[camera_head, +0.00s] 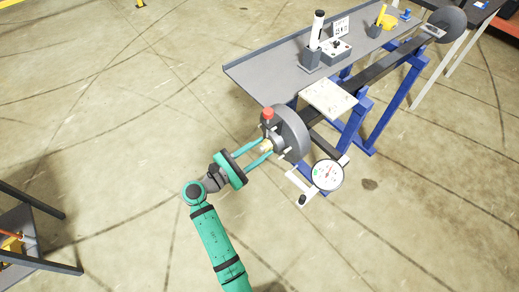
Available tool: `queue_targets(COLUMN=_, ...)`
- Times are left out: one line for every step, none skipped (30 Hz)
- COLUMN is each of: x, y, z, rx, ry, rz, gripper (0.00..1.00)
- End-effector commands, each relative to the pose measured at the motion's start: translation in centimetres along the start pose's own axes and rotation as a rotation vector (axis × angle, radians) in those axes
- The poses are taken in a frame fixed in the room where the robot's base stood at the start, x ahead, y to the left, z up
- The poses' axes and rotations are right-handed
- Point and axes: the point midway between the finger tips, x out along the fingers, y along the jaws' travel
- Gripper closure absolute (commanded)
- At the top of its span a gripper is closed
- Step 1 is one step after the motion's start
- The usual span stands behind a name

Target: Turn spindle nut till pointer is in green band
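The round gauge (328,175) has a white face with a green band at its left side and a thin reddish pointer near the middle. The pointer looks to be outside the green band, but it is too small to be sure. A small brass-coloured spindle nut (266,146) sits in front of the grey disc (293,134). My gripper (265,148) reaches it from the lower left, with one teal finger on each side of the nut. The fingers are apart; whether they touch the nut cannot be told.
A red-topped post (268,114) stands close above the fingertips. A pale plate (328,98) lies behind the disc. A grey bench (285,72) behind holds a white-and-black cylinder (317,30) and a small box (336,49).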

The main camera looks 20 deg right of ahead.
Motion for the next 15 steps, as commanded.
queue_targets(x=-0.01, y=0.0, z=-0.01, rx=0.0, ry=0.0, rz=0.0, gripper=0.78)
queue_targets(x=-0.01, y=0.0, z=-0.01, rx=0.0, ry=0.0, rz=0.0, gripper=0.85)
queue_targets(x=-0.03, y=0.01, z=-0.01, rx=0.0, ry=0.0, rz=0.0, gripper=0.91)
queue_targets(x=-0.04, y=0.02, z=-0.01, rx=0.0, ry=0.0, rz=0.001, gripper=0.91)
queue_targets(x=-0.04, y=0.03, z=-0.01, rx=0.0, ry=0.0, rz=0.001, gripper=0.91)
queue_targets(x=-0.04, y=0.04, z=-0.01, rx=0.001, ry=0.0, rz=0.001, gripper=0.91)
queue_targets(x=-0.04, y=0.04, z=-0.02, rx=0.002, ry=0.001, rz=0.001, gripper=0.91)
queue_targets(x=-0.03, y=0.04, z=-0.02, rx=0.004, ry=0.0, rz=0.001, gripper=0.91)
queue_targets(x=-0.02, y=0.02, z=-0.01, rx=0.008, ry=0.0, rz=0.001, gripper=0.91)
queue_targets(x=-0.01, y=0.02, z=-0.01, rx=0.012, ry=0.0, rz=0.001, gripper=0.91)
queue_targets(x=-0.01, y=0.01, z=-0.01, rx=0.017, ry=0.0, rz=0.0, gripper=0.91)
queue_targets(x=0.0, y=0.0, z=-0.01, rx=0.026, ry=0.0, rz=0.0, gripper=0.91)
queue_targets(x=0.0, y=-0.01, z=0.0, rx=0.035, ry=0.0, rz=0.0, gripper=0.91)
queue_targets(x=0.0, y=-0.01, z=0.0, rx=0.046, ry=0.0, rz=0.0, gripper=0.91)
queue_targets(x=0.0, y=-0.02, z=0.0, rx=0.062, ry=0.0, rz=0.0, gripper=0.91)
